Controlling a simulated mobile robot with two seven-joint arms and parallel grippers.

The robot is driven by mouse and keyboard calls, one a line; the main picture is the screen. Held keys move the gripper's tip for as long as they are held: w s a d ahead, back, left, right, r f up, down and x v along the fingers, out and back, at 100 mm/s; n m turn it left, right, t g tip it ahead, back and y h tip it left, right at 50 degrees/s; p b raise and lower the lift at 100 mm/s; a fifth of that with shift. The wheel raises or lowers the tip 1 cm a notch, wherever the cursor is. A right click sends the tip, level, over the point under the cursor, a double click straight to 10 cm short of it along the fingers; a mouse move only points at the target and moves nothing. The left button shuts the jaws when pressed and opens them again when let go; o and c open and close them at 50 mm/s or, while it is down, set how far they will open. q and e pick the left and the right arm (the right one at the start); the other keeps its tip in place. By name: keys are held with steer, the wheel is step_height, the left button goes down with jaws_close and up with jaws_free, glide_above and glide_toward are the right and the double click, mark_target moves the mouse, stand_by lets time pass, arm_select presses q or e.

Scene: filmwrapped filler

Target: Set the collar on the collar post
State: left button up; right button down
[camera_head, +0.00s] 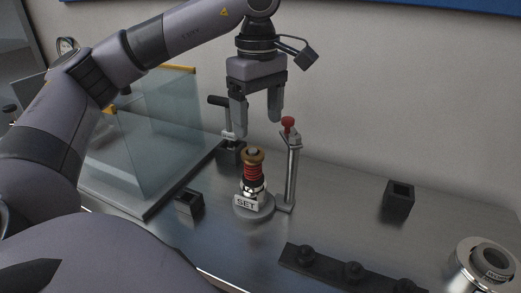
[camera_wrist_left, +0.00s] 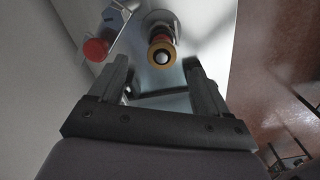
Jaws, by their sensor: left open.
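A post stands upright on a round base with a "SET" label (camera_head: 247,203). It carries a red ribbed section (camera_head: 253,171). A brass-coloured ring, which looks like the collar (camera_head: 246,156), sits around its top, with a pale tip showing through the centre. In the left wrist view the ring (camera_wrist_left: 153,46) shows from above, beyond the fingertips. My left gripper (camera_head: 257,124) is open and empty, pointing down above the post and apart from the ring. Its two fingers also show in the left wrist view (camera_wrist_left: 157,68). My right gripper is not in view.
A red-knobbed upright rod (camera_head: 292,170) stands close right of the post. A black-handled device (camera_head: 229,150) stands behind. A glass enclosure (camera_head: 150,140) is at left. Black square holders (camera_head: 189,203) (camera_head: 398,203), a knobbed black rail (camera_head: 325,272) and a metal cylinder (camera_head: 466,274) stand around.

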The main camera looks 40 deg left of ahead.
mark_target(253, 150)
arm_select(q)
steer(key=shift+s+a+f+p, duration=0.1)
steer(key=shift+a+f+p, duration=0.1)
steer(key=shift+f, duration=0.95)
steer(key=shift+s+a+f+p, duration=0.1)
steer(key=shift+a+f+p, duration=0.05)
steer(key=shift+f, duration=1)
steer(key=shift+s+a+f+p, duration=0.1)
steer(key=shift+a+f+p, duration=0.1)
steer(key=shift+f, duration=0.95)
steer(key=shift+w, duration=0.1)
steer(key=c, duration=1.2)
